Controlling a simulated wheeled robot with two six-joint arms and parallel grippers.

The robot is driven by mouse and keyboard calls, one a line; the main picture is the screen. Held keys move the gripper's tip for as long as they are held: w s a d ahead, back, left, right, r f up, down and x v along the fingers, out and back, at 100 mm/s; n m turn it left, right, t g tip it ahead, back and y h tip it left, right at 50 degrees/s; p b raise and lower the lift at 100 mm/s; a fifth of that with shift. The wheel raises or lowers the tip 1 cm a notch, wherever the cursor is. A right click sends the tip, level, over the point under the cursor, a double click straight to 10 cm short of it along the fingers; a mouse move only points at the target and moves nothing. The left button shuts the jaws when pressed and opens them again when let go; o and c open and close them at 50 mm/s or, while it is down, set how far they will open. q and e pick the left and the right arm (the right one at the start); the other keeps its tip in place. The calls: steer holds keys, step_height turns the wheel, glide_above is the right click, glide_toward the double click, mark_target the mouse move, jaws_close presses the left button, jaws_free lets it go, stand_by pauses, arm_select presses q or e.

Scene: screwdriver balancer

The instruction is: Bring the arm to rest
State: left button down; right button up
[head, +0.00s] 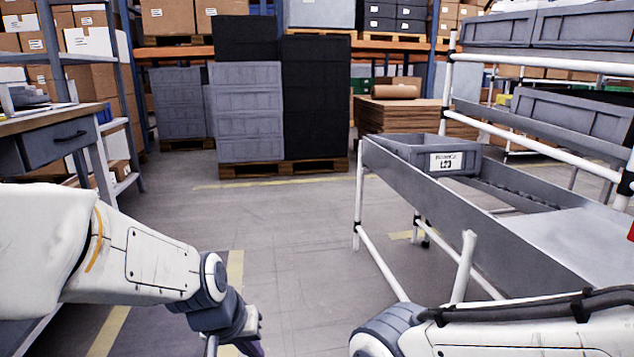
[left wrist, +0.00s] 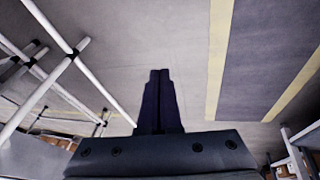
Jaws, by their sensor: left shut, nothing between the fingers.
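My left arm (head: 150,255) comes in from the left in the head view and bends downward at the wrist. In the left wrist view, my left gripper (left wrist: 160,75) is shut, its two dark fingers side by side with nothing between them. It hangs over bare floor. My right arm (head: 500,330) crosses the lower right of the head view. The right gripper is outside both views.
A rack with sloped metal rails (head: 450,205) stands at the right, holding a grey labelled bin (head: 430,155). A workbench with a drawer (head: 60,143) is at the left. Stacked crates (head: 247,110) stand on a pallet ahead. The floor (head: 290,220) between is clear.

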arm_select(q)
steer(key=s+a+f+g+y, duration=0.1)
steer(key=s+a+f+y, duration=0.1)
steer(key=s+a+f, duration=0.4)
steer(key=s+d+r+m+g+p, duration=0.1)
steer(key=s+d+r+m+p, duration=0.25)
steer(key=r+p, duration=0.45)
steer(key=s+d+r+m+g+h+p, duration=0.15)
steer(key=s+d+r+p, duration=0.35)
steer(key=r, duration=0.5)
steer(key=s+d+r+m+y+p, duration=0.1)
steer(key=s+d+r+m+p, duration=0.25)
steer(key=r+p, duration=0.4)
step_height(320, 180, up, 37)
steer(key=p, duration=3.5)
steer(key=shift+s, duration=0.15)
steer(key=shift+d+h, duration=0.15)
steer(key=shift+h, duration=0.1)
